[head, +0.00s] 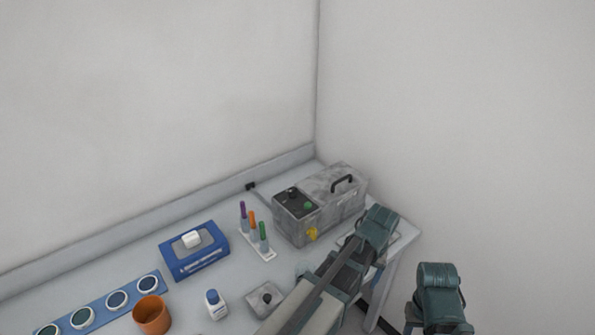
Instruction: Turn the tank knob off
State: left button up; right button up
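The tank (338,212) is a grey mottled box with a black handle on its lid, standing at the back right of the bench. Its front end has a black panel (287,206) with a dark round knob (292,193) and a green round part (308,206). The knob is too small for me to read its setting. A yellow part (312,234) is low on the tank's front. Teal and grey links of my arm cover the bench in front of the tank's right side. I can make out no gripper fingertips, and none show at the knob.
A rack with several coloured-top tubes (267,253) stands left of the tank. A blue box (183,264), a white bottle (215,308), an orange cup (151,316), a small grey block (264,300) and a blue strip of round discs (103,311) lie nearer. Walls close the back and right.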

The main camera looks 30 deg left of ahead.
pick_arm(q)
jog(key=w+a+r+n+p, duration=0.7)
jog(key=w+a+r+p, duration=0.2)
jog(key=w+a+r, duration=0.35)
notch_tip(320, 180, up, 8)
jog(key=n+h+p, duration=0.1)
jog(key=n+p, duration=0.6)
jog(key=p, duration=0.2)
send_over(293, 189)
pick_arm(e)
notch_tip(293, 189, up, 21)
pick_arm(q)
notch_tip(293, 189, down, 14)
jog(key=b, duration=1.4)
jog(key=shift+s, duration=0.1)
pick_arm(e)
notch_tip(293, 189, down, 14)
jog(key=shift+f, duration=0.2)
pick_arm(q)
jog(key=shift+c, duration=0.3)
grip_shut()
